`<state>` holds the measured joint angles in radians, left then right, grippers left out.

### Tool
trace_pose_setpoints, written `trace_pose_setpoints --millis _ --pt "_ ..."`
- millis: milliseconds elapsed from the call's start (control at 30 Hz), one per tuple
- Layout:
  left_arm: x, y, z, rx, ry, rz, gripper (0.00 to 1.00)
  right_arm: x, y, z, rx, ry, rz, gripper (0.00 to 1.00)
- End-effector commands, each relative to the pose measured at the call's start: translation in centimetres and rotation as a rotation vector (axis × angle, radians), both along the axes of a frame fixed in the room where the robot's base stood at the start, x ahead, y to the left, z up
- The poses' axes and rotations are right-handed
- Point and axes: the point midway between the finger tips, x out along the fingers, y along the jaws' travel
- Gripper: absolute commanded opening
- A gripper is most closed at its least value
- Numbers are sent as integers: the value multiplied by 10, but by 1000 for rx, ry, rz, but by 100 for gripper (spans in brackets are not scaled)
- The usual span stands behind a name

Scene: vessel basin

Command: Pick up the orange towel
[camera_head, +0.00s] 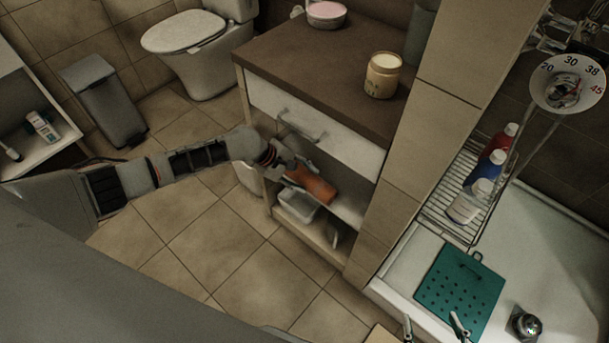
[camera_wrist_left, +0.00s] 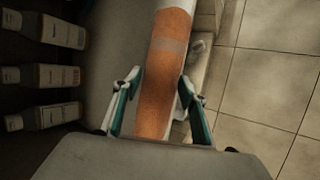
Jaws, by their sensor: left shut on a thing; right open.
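The orange towel (camera_head: 312,186) is rolled up in the open shelf space of the cabinet, below the drawer. In the left wrist view the towel (camera_wrist_left: 168,70) runs lengthwise between the two fingers, with a paler band across it. My left gripper (camera_head: 284,166) reaches in from the left and is shut on the towel's near end. In the left wrist view its fingers (camera_wrist_left: 158,100) lie on either side of the towel. My right gripper (camera_head: 434,327) shows only its fingertips at the bottom edge, spread apart and empty, near the teal mat.
The cabinet (camera_head: 270,48) has a drawer with a handle (camera_head: 301,129) just above my left gripper. A white bin (camera_head: 298,208) stands below the towel. Several bottles (camera_wrist_left: 52,75) stand left of the towel. A tiled wall (camera_head: 427,110) borders the shelf's right.

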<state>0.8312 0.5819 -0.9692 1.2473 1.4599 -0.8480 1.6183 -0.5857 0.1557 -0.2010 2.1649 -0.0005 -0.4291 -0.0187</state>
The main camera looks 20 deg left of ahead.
Motion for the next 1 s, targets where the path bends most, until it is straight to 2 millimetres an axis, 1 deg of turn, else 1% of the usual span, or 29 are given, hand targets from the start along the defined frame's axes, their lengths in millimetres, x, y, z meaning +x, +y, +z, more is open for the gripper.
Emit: trace_pose_setpoints --millis 267,300,333,367,767,867,1000 --pt "-2 0 -2 2 3 -1 20 3 0 2 1 -7 -1 62" --pt "-2 0 -2 2 3 -1 50 3 0 2 1 -7 -1 62" --pt "-2 0 -2 2 3 -1 58 4 0 3 1 -7 -1 62" --pt "-2 0 -2 2 4 0 62 4 0 3 1 -8 -1 62" --pt "-2 2 2 1 1 0 62 6 3 6 5 -13 0 62" --pt "-4 7 9 1 0 1 62 6 2 5 4 -13 0 62" --pt "-12 19 27 3 -1 -1 62 5 2 5 4 -12 0 62"
